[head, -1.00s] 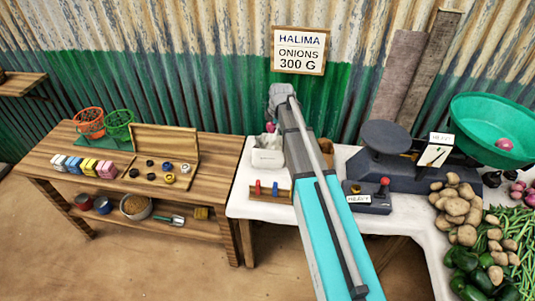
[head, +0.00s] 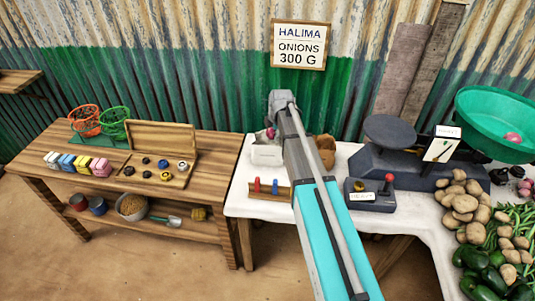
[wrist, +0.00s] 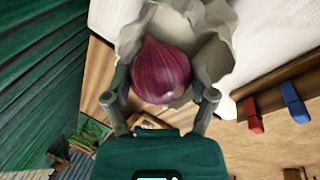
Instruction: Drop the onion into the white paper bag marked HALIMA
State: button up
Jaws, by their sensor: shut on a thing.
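The purple onion (wrist: 160,70) is held between the two fingers of my gripper (wrist: 160,84), which is shut on it. In the head view the onion (head: 270,133) shows as a small pink spot just above the white paper bag (head: 265,155), beside the end of my arm. In the wrist view the open, crumpled mouth of the white bag (wrist: 212,52) lies behind the onion. The onion hides part of the opening. No name can be read on the bag itself. My arm hides the gripper in the head view.
A brown bag (head: 326,151) stands to the right, partly behind my arm. A wooden rack with red and blue pegs (head: 270,192) sits in front of the white bag. A scale (head: 410,168) stands further right. The wall sign (head: 299,45) reads HALIMA, ONIONS 300 G.

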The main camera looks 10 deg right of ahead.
jog(key=shift+f, duration=0.4)
jog(key=o, duration=1)
jog(key=shift+o, duration=0.2)
jog(key=shift+r, duration=0.15)
